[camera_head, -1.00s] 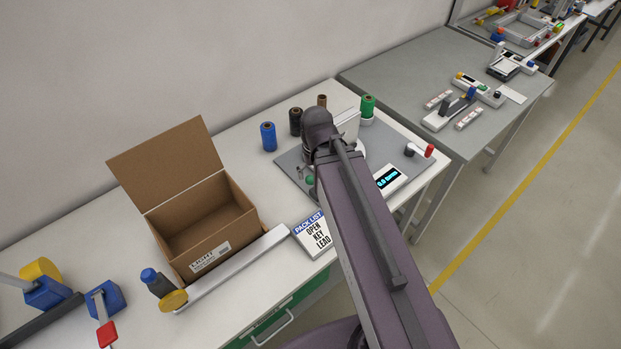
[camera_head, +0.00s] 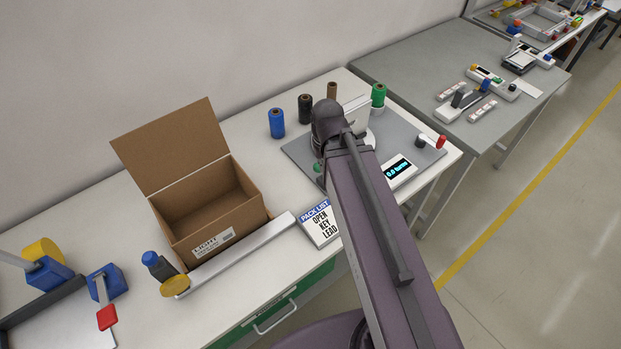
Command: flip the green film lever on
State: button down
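I cannot pick out a green film lever with certainty. A small green knob (camera_head: 318,167) shows beside my arm on the grey board, partly hidden, and I cannot tell whether it is a lever. My purple-grey arm stretches from the lower right up over the bench, its dark joint above the grey board. My gripper is not seen. At the lower left, a blue block carries a lever with a red tip (camera_head: 107,317). Next to it is a blue block with a yellow disc (camera_head: 42,250). A pale panel (camera_head: 65,330) lies at the bottom left edge.
An open cardboard box (camera_head: 205,210) stands mid-bench, behind a long white bar (camera_head: 240,255). A pack list sign (camera_head: 320,224), several spools including a green one (camera_head: 378,95), and a turns display (camera_head: 399,169) stand to its right. A grey table (camera_head: 430,65) is beyond. Floor at right is clear.

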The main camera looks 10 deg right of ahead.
notch_tip(320, 180, down, 6)
jog(key=b, duration=0.4)
jog(key=shift+r, duration=0.15)
jog(key=shift+a, duration=0.1)
